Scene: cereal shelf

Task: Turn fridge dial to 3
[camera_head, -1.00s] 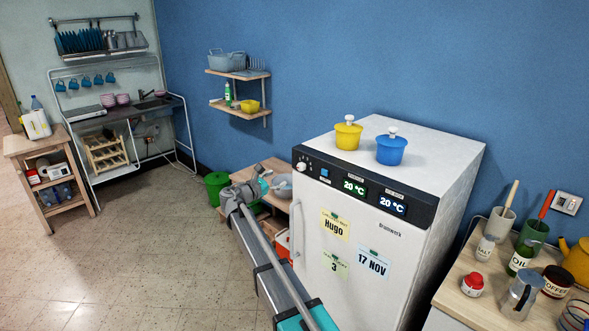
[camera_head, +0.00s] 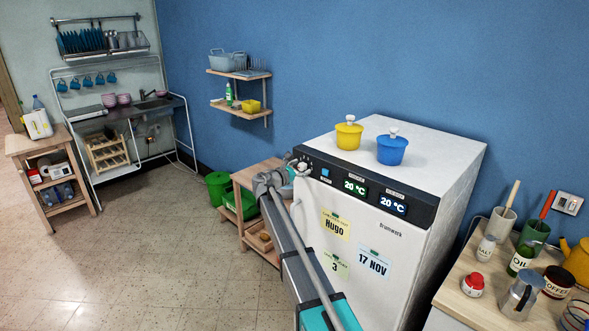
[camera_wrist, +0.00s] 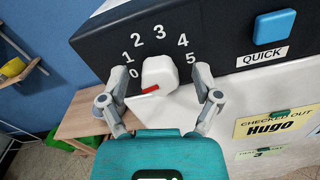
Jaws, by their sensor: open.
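The white fridge dial (camera_wrist: 160,73) sits in the black control panel in the wrist view, with the printed numbers 0 to 5 arcing over it. Its red mark points to the lower left, below the 0. My gripper (camera_wrist: 160,78) is open, one finger on each side of the dial, with a visible gap on both sides. In the head view my gripper (camera_head: 287,168) is at the left end of the panel of the white fridge (camera_head: 375,240) and partly covers the dial.
A blue QUICK button (camera_wrist: 272,27) is right of the dial. Yellow (camera_head: 348,134) and blue (camera_head: 391,149) pots stand on the fridge. A low wooden table (camera_head: 258,175) is behind my gripper. Paper notes (camera_head: 336,225) are on the fridge door.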

